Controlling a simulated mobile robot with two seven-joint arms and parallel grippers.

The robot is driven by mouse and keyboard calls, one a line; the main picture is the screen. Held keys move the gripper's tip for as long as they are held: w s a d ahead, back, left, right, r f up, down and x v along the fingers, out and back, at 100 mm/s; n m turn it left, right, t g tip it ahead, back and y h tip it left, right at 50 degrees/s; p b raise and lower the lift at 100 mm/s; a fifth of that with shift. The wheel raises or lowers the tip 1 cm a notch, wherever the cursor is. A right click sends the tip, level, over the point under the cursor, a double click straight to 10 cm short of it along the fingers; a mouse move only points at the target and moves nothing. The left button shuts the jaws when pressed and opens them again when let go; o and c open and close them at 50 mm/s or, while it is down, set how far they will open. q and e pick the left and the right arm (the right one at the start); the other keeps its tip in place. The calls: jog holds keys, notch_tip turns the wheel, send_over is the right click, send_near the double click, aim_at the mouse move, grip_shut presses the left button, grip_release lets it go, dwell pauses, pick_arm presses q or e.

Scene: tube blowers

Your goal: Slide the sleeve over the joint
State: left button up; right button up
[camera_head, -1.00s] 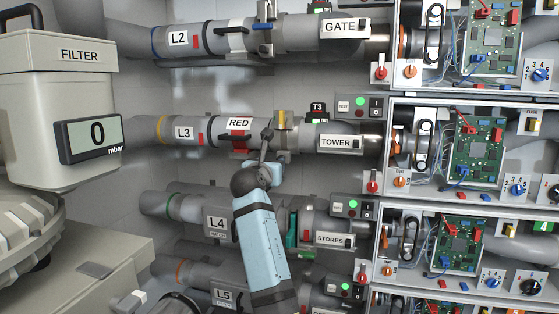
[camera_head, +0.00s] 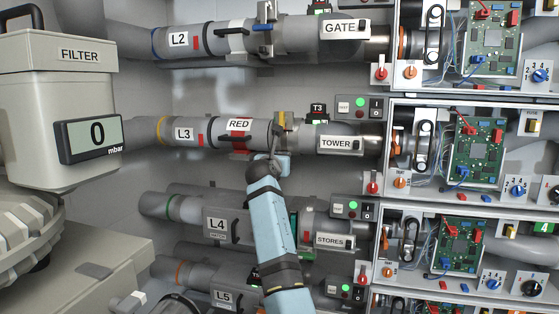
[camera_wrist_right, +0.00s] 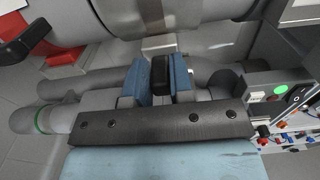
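The L3 pipe (camera_head: 215,138) runs across the middle of the head view. It carries a RED tag (camera_head: 240,123), a red band with a dark handle (camera_head: 240,142) and a grey sleeve-like section (camera_head: 260,134). My right gripper (camera_head: 277,163) is just below this section, its arm coming up from below. In the right wrist view, the blue fingers (camera_wrist_right: 158,80) stand apart on both sides of a black block (camera_wrist_right: 160,73) below the pipe. I cannot tell whether they press on it. The joint cannot be clearly made out. My left gripper is not in view.
A yellow clamp (camera_head: 282,119) and the TOWER section (camera_head: 340,143) lie to the right on L3. The L2 pipe (camera_head: 210,40) runs above and the L4 pipe (camera_head: 185,208) below. A filter unit (camera_head: 70,100) stands left and open circuit cabinets (camera_head: 475,150) stand right.

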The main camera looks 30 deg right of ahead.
grip_shut()
jog(key=shift+w+a+r+p, duration=0.1)
jog(key=shift+p, duration=0.2)
pick_arm(q)
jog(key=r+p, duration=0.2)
jog(key=p, duration=0.1)
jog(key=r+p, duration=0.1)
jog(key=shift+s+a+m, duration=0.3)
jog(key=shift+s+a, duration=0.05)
pick_arm(e)
jog(key=w+a, duration=0.3)
jog(key=shift+w+a, duration=0.1)
jog(key=shift+w, duration=0.25)
jog(key=o, duration=0.6)
grip_release()
jog(key=shift+w+a, duration=0.1)
jog(key=shift+o, duration=0.6)
jog(key=shift+w+a, duration=0.1)
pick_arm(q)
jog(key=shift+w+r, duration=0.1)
